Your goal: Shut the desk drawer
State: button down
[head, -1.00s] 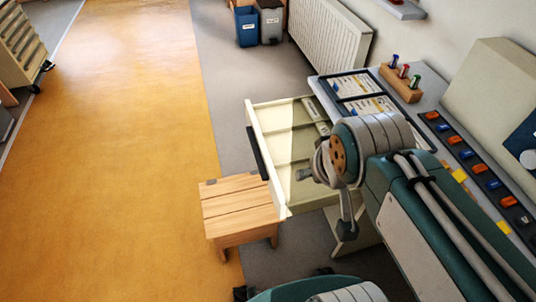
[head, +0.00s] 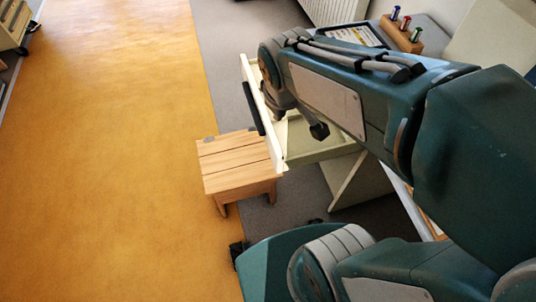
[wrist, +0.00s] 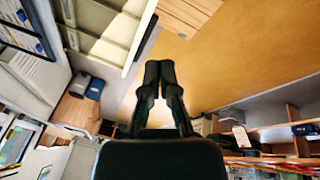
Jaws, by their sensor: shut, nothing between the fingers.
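The cream desk drawer (head: 262,112) stands pulled out, with a black handle (head: 254,108) on its front panel. My arm covers much of the drawer in the head view. In the wrist view the open drawer (wrist: 112,52) is at the upper left, with dividers inside. My gripper (wrist: 160,66) is shut and empty in the wrist view. Its fingertips show against the orange floor, to the right of the drawer's front panel and apart from it in the picture. The fingertips are hard to make out in the head view behind my arm.
A wooden stool (head: 238,168) stands just beside the drawer front. The desk top holds a wooden block with pens (head: 402,36) and a framed sheet (head: 355,36). The orange floor (head: 110,150) on the left is clear. A radiator (head: 335,10) is at the back wall.

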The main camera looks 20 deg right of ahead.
jog(key=w+a+f+n+g+h, duration=0.1)
jog(key=w+a+f+n, duration=0.1)
jog(key=f+n, duration=0.35)
jog(key=w+a+f+n+g, duration=0.1)
jog(key=w+a+f+n, duration=0.15)
jog(key=f, duration=0.65)
jog(key=w+a+f+n+g+h, duration=0.1)
jog(key=w+a+f+n, duration=0.2)
jog(key=f, duration=0.5)
jog(key=d+f+n, duration=0.1)
jog(key=d+f, duration=0.6)
jog(key=f, duration=0.2)
jog(key=shift+d, duration=0.25)
jog(key=shift+s+d+f, duration=0.1)
